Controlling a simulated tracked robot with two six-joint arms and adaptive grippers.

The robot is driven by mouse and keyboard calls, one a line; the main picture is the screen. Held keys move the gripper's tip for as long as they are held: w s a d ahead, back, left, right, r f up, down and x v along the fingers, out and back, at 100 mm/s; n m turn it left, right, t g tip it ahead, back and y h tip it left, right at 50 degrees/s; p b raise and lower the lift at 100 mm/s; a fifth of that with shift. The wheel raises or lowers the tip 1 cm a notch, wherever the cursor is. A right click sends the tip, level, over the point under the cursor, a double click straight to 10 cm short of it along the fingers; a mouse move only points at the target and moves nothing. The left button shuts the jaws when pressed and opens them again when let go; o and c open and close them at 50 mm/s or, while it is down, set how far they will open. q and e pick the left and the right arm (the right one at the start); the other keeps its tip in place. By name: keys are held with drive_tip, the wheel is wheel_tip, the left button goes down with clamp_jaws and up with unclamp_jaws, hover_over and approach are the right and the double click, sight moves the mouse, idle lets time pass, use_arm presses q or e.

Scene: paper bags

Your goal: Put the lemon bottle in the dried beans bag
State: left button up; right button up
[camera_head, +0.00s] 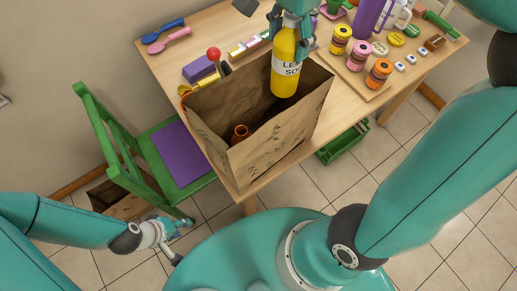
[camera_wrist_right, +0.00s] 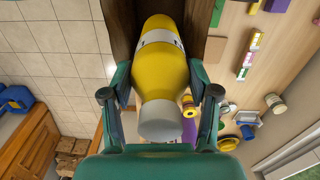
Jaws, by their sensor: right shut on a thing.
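The lemon bottle (camera_head: 284,66) is yellow with a white label and hangs upright in my right gripper (camera_head: 289,22), over the mouth of a brown paper bag. In the right wrist view the bottle (camera_wrist_right: 162,60) is between both fingers of the gripper (camera_wrist_right: 163,95), its grey cap toward the camera. The open paper bag (camera_head: 275,150) stands at the table's near edge; its printing is too small to read, so I cannot confirm that it is the dried beans bag. My left gripper (camera_head: 172,242) is low at left, away from the table; its fingers are unclear.
An orange-brown object (camera_head: 240,133) shows inside the bag. A board (camera_head: 354,68) with several jars is at right. A purple box (camera_head: 200,70) and spoons (camera_head: 168,38) are at left. A green chair (camera_head: 172,150) stands beside the table, and another paper bag (camera_head: 120,205) is below it.

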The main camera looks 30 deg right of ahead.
sight(284, 78)
wheel_tip(284, 78, down, 3)
drive_tip(key=shift+b, duration=0.7)
use_arm(q)
wheel_tip(284, 78, down, 3)
drive_tip(key=shift+f+b, duration=0.15)
drive_tip(key=shift+b, duration=0.4)
use_arm(e)
wheel_tip(284, 78, down, 20)
drive_tip(key=shift+f, duration=0.1)
drive_tip(key=o, duration=1.3)
drive_tip(key=shift+c, duration=0.2)
use_arm(q)
drive_tip(key=shift+f, duration=0.15)
drive_tip(key=shift+r+p, duration=0.3)
drive_tip(key=shift+r, duration=0.1)
use_arm(e)
wheel_tip(284, 78, up, 12)
drive_tip(key=shift+r, duration=0.2)
